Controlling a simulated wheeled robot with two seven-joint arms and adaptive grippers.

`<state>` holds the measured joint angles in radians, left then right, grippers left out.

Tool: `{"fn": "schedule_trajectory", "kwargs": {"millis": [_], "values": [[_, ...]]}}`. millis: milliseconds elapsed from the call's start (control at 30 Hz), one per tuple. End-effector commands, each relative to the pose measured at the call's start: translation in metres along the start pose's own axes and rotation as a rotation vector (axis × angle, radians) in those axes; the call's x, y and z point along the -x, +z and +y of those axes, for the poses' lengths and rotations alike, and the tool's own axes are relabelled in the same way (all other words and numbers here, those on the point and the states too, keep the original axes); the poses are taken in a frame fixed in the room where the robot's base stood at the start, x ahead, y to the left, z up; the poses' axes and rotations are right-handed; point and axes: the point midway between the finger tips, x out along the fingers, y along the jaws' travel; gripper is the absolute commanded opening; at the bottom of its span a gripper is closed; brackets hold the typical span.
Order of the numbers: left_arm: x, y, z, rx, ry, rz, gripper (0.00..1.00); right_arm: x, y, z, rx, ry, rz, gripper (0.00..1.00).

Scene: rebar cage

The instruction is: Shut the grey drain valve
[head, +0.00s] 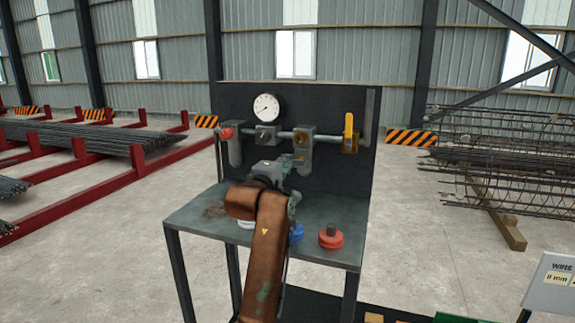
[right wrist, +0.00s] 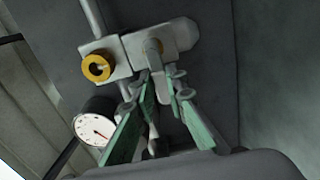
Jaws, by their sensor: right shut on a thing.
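The grey drain valve (head: 303,137) sits on the pipe in the middle of the dark upright panel. In the right wrist view its grey body (right wrist: 182,36) has a short grey handle (right wrist: 153,48) pointing toward my fingers. My right gripper (head: 290,168) is just below the valve in the head view. In the right wrist view, the green fingers of my right gripper (right wrist: 162,82) stand on both sides of the handle's end, shut on it. The exact contact is partly hidden by the fingertips. My left gripper is not in view.
A white gauge (head: 266,107), a red knob (head: 226,133) and a yellow lever (head: 348,132) are on the same panel. The bench (head: 190,222) below carries a red disc-shaped part (head: 331,237) and a blue part (head: 297,232). My right arm covers the bench's middle.

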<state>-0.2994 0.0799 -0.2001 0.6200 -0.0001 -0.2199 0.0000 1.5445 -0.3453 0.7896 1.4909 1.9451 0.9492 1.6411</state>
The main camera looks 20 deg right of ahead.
Motion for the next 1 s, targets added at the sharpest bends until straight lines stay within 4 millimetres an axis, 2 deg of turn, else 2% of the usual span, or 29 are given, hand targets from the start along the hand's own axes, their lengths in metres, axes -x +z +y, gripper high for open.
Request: {"fn": "schedule_trajectory", "kwargs": {"millis": [67,100,367,600,733,1000], "values": [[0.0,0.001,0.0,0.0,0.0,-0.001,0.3,0.002,-0.003,0.007,-0.004,0.014,0.007,0.0],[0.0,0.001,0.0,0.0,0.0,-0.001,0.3,0.002,-0.003,0.007,-0.004,0.014,0.007,0.13],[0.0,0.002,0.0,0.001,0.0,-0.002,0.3,0.002,-0.002,0.004,-0.002,0.009,0.004,0.3],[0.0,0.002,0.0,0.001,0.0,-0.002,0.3,0.001,0.0,0.003,-0.001,0.006,0.002,0.3],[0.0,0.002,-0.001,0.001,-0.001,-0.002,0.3,0.007,-0.002,0.002,-0.001,0.005,0.003,0.3],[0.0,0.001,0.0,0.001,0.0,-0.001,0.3,0.052,0.0,0.001,0.0,0.008,0.002,0.3]]}}
